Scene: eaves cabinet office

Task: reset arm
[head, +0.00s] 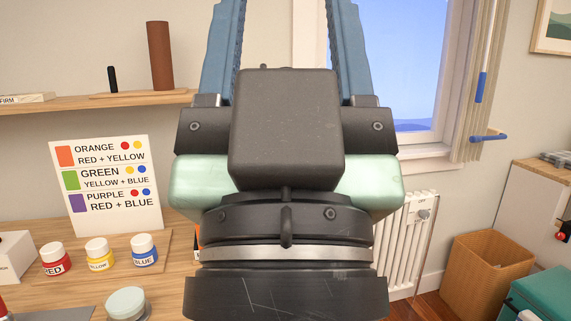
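My gripper (286,25) fills the middle of the head view, pointing up and away from the camera. The fingertips run out of the top of the picture. The dark gripper body and pale green wrist housing hide the middle of the scene.
At left, a colour-mixing sign (103,186) stands behind red (55,259), yellow (98,253) and blue (145,250) paint jars on a desk. A shelf (60,104) holds a brown cylinder (160,55). At right are a radiator (408,235) and wicker bin (487,266).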

